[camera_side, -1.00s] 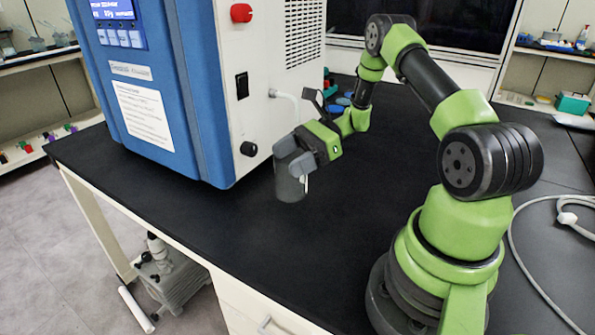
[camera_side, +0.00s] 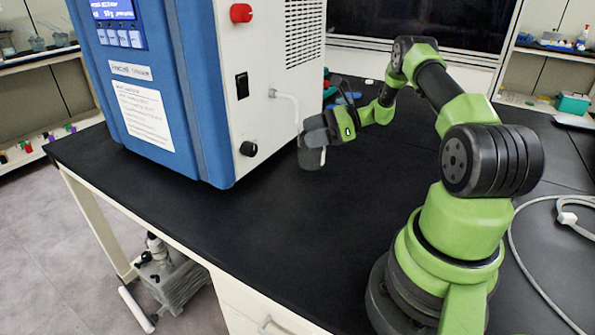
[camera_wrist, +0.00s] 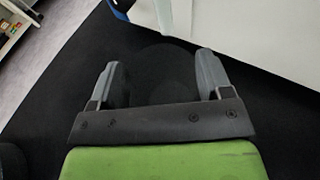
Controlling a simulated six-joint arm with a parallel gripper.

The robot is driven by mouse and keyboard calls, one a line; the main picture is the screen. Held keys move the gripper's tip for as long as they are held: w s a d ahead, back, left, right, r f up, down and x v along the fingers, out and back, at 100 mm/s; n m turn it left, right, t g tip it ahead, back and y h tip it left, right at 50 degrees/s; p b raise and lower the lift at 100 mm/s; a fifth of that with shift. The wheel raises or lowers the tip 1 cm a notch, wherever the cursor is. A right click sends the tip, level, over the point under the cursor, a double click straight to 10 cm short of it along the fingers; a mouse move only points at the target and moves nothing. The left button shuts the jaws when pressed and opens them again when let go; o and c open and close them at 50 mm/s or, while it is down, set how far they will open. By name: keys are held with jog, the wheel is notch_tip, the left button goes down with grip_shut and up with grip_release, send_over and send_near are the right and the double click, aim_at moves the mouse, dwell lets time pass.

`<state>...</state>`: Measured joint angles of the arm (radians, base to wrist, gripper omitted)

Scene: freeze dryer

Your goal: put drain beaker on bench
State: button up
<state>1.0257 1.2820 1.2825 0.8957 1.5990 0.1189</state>
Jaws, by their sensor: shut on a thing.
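The drain beaker (camera_side: 311,158) is a small, clear, greyish vessel, held upright in my gripper (camera_side: 312,138) in the side view. It is to the right of the freeze dryer's white side, over the black bench (camera_side: 270,230). I cannot tell whether its base touches the bench. In the wrist view my gripper (camera_wrist: 162,82) has its two grey fingers apart, with the faint round outline of the beaker (camera_wrist: 165,60) between and beyond them. My gripper is shut on the beaker.
The blue and white freeze dryer (camera_side: 165,90) stands on the left of the bench. A pale drain hose (camera_side: 292,100) comes from its side and hangs near the beaker. Blue and green items (camera_side: 342,98) lie behind. The bench's front middle is clear; a cable (camera_side: 515,225) lies at right.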

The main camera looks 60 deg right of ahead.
aim_at(297, 109)
jog(key=shift+w+d, duration=0.2)
jog(key=shift+w, duration=0.6)
jog(key=shift+w+d, duration=0.2)
jog(key=shift+w, duration=0.55)
jog(key=shift+w+a+r+m+t+h, duration=0.15)
jog(key=shift+a+r+m+t+h, duration=0.2)
jog(key=shift+r+m+h, duration=0.35)
jog(key=shift+w+a+r+m+t+h, duration=0.1)
jog(key=shift+a+r+m+t+h, duration=0.35)
jog(key=shift+r+h, duration=0.4)
notch_tip(297, 109, up, 2)
jog(key=shift+w+a+m+h, duration=0.1)
jog(key=shift+a+m+h, duration=0.05)
jog(key=shift+m+h, duration=0.75)
jog(key=shift+t+h, duration=0.25)
jog(key=shift+t, duration=0.05)
jog(key=shift+f, duration=3.85)
jog(key=shift+f, duration=0.15)
jog(key=o, duration=1.3)
